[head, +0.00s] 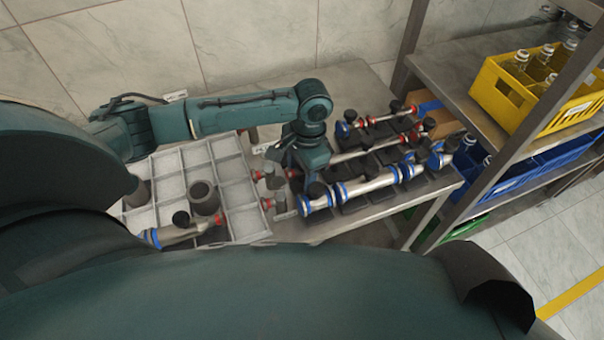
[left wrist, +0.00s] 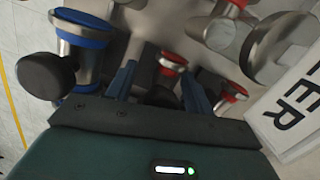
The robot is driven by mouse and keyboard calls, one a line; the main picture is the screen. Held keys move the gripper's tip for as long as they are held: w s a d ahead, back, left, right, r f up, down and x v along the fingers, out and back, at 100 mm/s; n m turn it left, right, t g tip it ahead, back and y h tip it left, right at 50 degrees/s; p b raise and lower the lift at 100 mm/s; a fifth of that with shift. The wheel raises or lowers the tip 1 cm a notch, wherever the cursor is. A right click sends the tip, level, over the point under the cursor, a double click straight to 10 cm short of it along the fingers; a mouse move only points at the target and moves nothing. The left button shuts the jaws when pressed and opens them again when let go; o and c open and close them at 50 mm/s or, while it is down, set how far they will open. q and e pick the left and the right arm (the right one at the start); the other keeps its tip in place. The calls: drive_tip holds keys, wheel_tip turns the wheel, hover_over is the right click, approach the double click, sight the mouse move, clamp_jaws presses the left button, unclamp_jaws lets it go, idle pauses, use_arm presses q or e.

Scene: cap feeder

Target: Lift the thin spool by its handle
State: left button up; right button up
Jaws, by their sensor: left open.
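Thin metal spools with red rings and dark knob handles lie on the metal table. One thin spool (head: 345,155) runs back and right from under my left gripper (head: 303,172). In the left wrist view my left gripper (left wrist: 158,92) is open, its two blue-grey fingers apart. A red-ringed thin spool end (left wrist: 173,62) and a dark knob handle (left wrist: 160,96) show between the fingers. I cannot tell whether the fingers touch the handle. A thick spool with blue rings (head: 350,190) lies just in front; its end (left wrist: 80,40) shows left of the fingers. My right gripper is not in view.
A grey compartment tray (head: 228,160) with a few parts stands left of the spools. A shelf rack with a yellow crate (head: 505,95) and a blue crate (head: 540,165) of bottles stands right. A white lettered sign (left wrist: 290,110) is close on the right in the wrist view.

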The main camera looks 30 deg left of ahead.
use_arm(q)
drive_tip(key=shift+c, duration=0.4)
clamp_jaws()
